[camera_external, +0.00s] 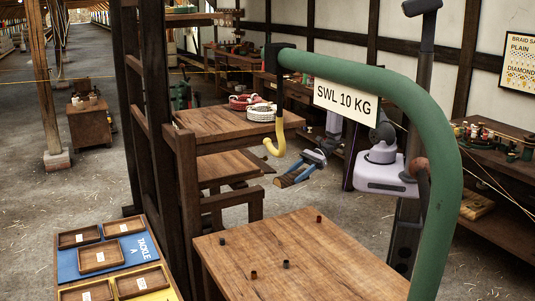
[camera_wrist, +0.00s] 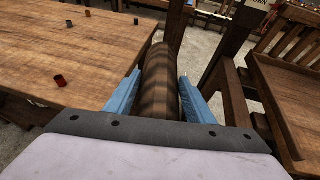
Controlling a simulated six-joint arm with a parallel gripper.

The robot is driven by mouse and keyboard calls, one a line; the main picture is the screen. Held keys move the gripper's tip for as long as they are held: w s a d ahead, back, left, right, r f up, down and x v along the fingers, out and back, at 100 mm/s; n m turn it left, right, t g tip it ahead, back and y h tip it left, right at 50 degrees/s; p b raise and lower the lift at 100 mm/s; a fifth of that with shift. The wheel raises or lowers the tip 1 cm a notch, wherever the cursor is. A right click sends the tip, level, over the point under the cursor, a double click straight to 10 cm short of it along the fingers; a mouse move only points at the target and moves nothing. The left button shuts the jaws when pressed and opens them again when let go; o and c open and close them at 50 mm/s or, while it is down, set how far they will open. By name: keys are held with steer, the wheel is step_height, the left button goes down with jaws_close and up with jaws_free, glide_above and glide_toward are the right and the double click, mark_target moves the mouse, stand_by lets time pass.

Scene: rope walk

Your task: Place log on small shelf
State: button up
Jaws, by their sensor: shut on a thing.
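My gripper (camera_external: 291,178) is in the air between the stepped wooden shelves and the front table, left of my pale arm. In the wrist view, its two blue fingers (camera_wrist: 160,84) are shut on the log (camera_wrist: 161,68), a brown cylinder with darker bands. The log points away from the wrist camera; its near end is hidden by the gripper body. A wooden shelf (camera_external: 217,123) with rope coils stands left of my gripper, with a lower wooden shelf (camera_external: 222,169) beneath it. I cannot tell which is the small shelf.
The front wooden table (camera_external: 320,257) carries several small dark and red cylinders. A green pipe (camera_external: 400,95) with a yellow hook (camera_external: 272,146) arches over the scene. A tackle board (camera_external: 135,253) with trays is at lower left. Dark upright posts (camera_external: 133,100) flank the shelves.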

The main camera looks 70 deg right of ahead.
steer(key=shift+a, duration=0.1)
steer(key=shift+a+n+b, duration=0.3)
steer(key=shift+a, duration=0.05)
steer(key=s+a+r+n+g+y+b, duration=0.1)
steer(key=s+a+n+g+b, duration=0.35)
steer(key=a, duration=0.25)
steer(key=s+a+n+g+y+b, duration=0.1)
steer(key=s+a+n+g+b, duration=0.3)
steer(key=a, duration=0.3)
steer(key=s+a+n+g+h+b, duration=0.3)
steer(key=s+n+g+h+b, duration=0.55)
steer(key=s+n+g, duration=0.6)
steer(key=r+m+t+y+p, duration=0.1)
steer(key=m+t+y+p, duration=0.4)
steer(key=m+t+p, duration=0.15)
glide_above(313, 270)
steer(key=shift+m+g, duration=0.25)
steer(key=shift+m, duration=0.2)
steer(key=shift+s+a+f+p, duration=0.1)
steer(key=shift+f+p, duration=0.45)
steer(key=shift+f, duration=4.25)
